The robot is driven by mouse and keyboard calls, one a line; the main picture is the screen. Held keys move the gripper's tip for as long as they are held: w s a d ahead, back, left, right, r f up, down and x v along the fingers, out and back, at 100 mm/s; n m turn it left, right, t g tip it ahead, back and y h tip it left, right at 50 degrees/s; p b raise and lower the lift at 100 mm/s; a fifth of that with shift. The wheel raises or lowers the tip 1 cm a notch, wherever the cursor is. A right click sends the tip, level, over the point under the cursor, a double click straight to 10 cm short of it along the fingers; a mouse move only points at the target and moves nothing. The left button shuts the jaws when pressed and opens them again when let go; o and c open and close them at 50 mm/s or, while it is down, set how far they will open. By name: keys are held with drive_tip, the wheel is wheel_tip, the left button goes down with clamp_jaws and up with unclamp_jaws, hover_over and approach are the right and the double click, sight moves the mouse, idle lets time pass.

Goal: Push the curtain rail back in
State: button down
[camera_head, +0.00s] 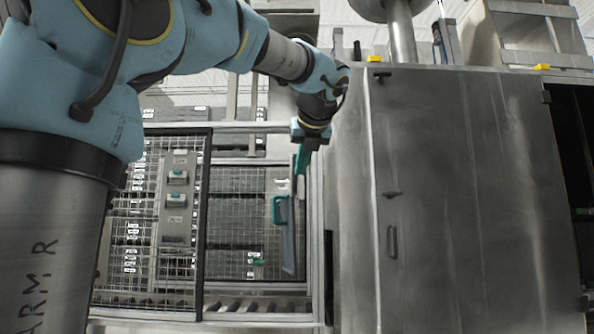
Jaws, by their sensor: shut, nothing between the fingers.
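My gripper (299,170) hangs at the end of my blue and grey arm, beside the left edge of the steel cabinet. Its teal fingers point down and are shut with nothing between them. Just below them is a narrow grey upright strip (288,245) with a teal handle (277,210) at its left side. This looks like the curtain rail, but I cannot tell for sure. The fingertips overlap the strip's upper end in the picture, and I cannot tell whether they touch it. How far the strip stands out is unclear.
A large steel cabinet (460,190) fills the right side. A wire mesh gate (125,240) with a grey control panel (178,198) stands at left. Rollers (255,305) run along the bottom. A dark opening (575,150) lies at the far right.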

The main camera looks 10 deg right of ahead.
sight(295, 181)
drive_tip(key=shift+w+f+p, duration=0.2)
drive_tip(key=shift+w+p, duration=0.25)
drive_tip(key=shift+w, duration=0.9)
drive_tip(key=shift+w+f+p, duration=0.2)
drive_tip(key=shift+w+p, duration=0.25)
drive_tip(key=shift+w, duration=0.85)
